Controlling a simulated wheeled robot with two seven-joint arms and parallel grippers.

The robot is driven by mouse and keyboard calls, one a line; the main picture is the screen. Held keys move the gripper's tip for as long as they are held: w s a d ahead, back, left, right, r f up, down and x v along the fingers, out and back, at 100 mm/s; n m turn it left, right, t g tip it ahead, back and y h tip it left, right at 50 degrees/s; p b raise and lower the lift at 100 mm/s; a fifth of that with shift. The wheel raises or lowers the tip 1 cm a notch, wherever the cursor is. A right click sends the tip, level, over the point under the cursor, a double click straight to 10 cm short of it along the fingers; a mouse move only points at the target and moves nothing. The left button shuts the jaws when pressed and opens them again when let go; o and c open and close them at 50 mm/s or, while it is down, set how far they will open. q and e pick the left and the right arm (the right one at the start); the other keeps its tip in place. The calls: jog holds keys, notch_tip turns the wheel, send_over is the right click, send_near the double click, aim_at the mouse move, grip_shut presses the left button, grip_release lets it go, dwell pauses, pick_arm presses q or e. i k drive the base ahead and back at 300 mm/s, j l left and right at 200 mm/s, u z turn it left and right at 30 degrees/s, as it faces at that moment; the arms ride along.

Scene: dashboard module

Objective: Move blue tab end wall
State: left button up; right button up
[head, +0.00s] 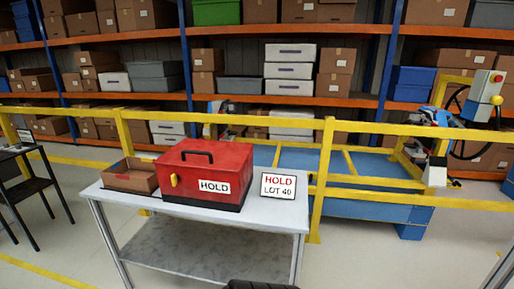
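No blue tab or end wall that I can make out shows in the head view. A red lidded box (205,172) with a black handle, a yellow latch and a white HOLD label sits on a light grey table (255,221). A small sign reading HOLD LOT 40 (278,186) stands to its right, and an open cardboard box (130,177) stands to its left.
A yellow railing (325,160) runs behind the table. Beyond it are a blue platform (410,213), blue-and-white equipment (438,116) and loaded shelves with orange beams (290,100).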

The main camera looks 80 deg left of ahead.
aim_at(120, 167)
jog(key=u, duration=1)
jog(key=l+u, duration=0.1)
jog(key=u, duration=2.35)
jog(key=k+u, duration=0.1)
jog(key=u, duration=0.4)
jog(key=i+u, duration=0.2)
jog(key=i, duration=0.5)
jog(key=i+j+u, duration=0.45)
jog(key=i, duration=0.4)
jog(key=i+l+u, duration=0.1)
jog(key=i+u, duration=0.3)
jog(key=i, duration=0.45)
jog(key=i+l+u, duration=0.25)
jog(key=i+u, duration=0.2)
jog(key=i, duration=0.4)
jog(key=i+z, duration=0.25)
jog(key=i, duration=0.2)
jog(key=i+j+z, duration=0.1)
jog(key=i+z, duration=0.15)
jog(key=i, duration=0.15)
jog(key=i+j+z, duration=0.15)
jog(key=i+z, duration=0.15)
jog(key=i, duration=0.15)
